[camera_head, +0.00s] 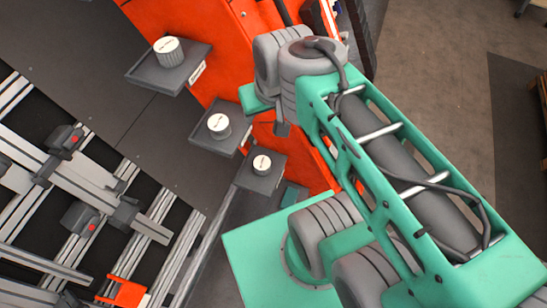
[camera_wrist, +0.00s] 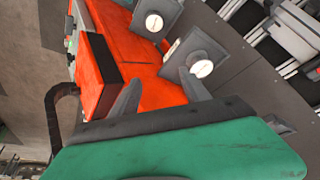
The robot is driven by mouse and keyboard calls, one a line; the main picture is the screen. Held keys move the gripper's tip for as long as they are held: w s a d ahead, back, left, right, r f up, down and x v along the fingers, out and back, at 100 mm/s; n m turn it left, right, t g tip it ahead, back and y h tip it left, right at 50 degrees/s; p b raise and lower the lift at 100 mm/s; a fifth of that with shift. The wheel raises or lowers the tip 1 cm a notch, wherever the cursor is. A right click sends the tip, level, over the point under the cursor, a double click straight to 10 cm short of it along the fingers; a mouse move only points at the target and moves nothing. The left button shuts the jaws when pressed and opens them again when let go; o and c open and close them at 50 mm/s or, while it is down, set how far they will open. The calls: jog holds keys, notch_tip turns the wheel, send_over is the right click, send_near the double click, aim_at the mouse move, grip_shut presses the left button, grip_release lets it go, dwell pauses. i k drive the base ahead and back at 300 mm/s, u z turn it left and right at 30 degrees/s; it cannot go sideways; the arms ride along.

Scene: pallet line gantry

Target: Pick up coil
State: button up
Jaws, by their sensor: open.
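Three small grey-white cylinders with pale tops each sit on a dark grey shelf in the head view: a larger ribbed one (camera_head: 168,51), a middle one (camera_head: 219,126) and a small one (camera_head: 262,164). I cannot tell which of them is the coil. Two pale round tops on shelves show in the wrist view, an upper one (camera_wrist: 154,22) and a lower one (camera_wrist: 202,68). My gripper (camera_wrist: 160,78) is open and empty, its grey fingers apart in front of the orange structure. In the head view my arm largely hides it, to the right of the shelves.
The orange gantry (camera_head: 222,55) stands behind the shelves (camera_head: 150,77). A metal rail frame (camera_head: 75,165) with grey clamps fills the left. Open brown floor (camera_head: 430,45) lies at the upper right, beside a dark mat (camera_head: 515,110).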

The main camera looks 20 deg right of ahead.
aim_at(262, 163)
jog(key=u, duration=0.55)
jog(key=k, duration=1.25)
jog(key=u, duration=0.8)
jog(key=i, duration=0.95)
jog(key=u, duration=0.45)
